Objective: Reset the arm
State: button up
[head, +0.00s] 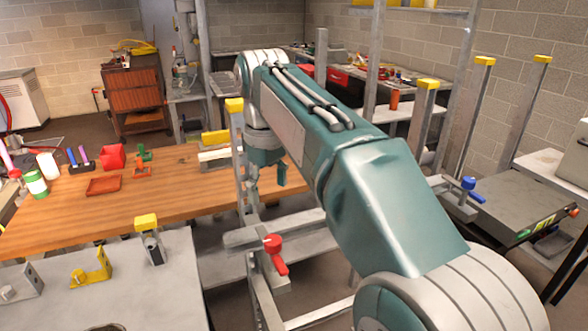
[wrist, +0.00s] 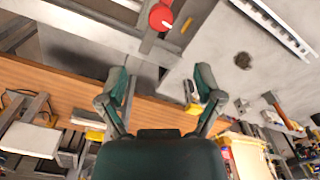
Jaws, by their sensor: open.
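My gripper (wrist: 160,90) is open and empty in the wrist view, its two dark green fingers spread apart. In the head view my teal and grey arm reaches forward over the metal frame, and the gripper end is mostly hidden behind it. A valve with a red handle (head: 273,250) sits on the frame left of my arm; a red round handle (wrist: 161,17) shows at the top of the wrist view, apart from the fingers. A valve with a blue handle (head: 468,184) is to the right of my arm.
A wooden workbench (head: 190,215) with small red trays and bottles is at the left. Yellow-capped metal posts (head: 427,100) stand at the right. A grey metal table (head: 130,290) with brackets is at the front left. A brown cabinet (head: 133,95) stands at the back.

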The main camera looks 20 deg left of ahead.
jog(key=s+d+m+t+y, duration=0.1)
jog(key=s+d+m, duration=0.15)
jog(key=d, duration=0.75)
jog(key=s+d+m+t, duration=0.1)
jog(key=d+m, duration=0.3)
jog(key=d, duration=0.6)
jog(key=s+d+f+m+t+h, duration=0.1)
jog(key=s+d+f+m+t, duration=0.2)
jog(key=s+d+f+m, duration=0.4)
jog(key=s+d+f, duration=0.5)
jog(key=s+d, duration=0.1)
jog(key=d, duration=0.2)
jog(key=shift+t, duration=0.3)
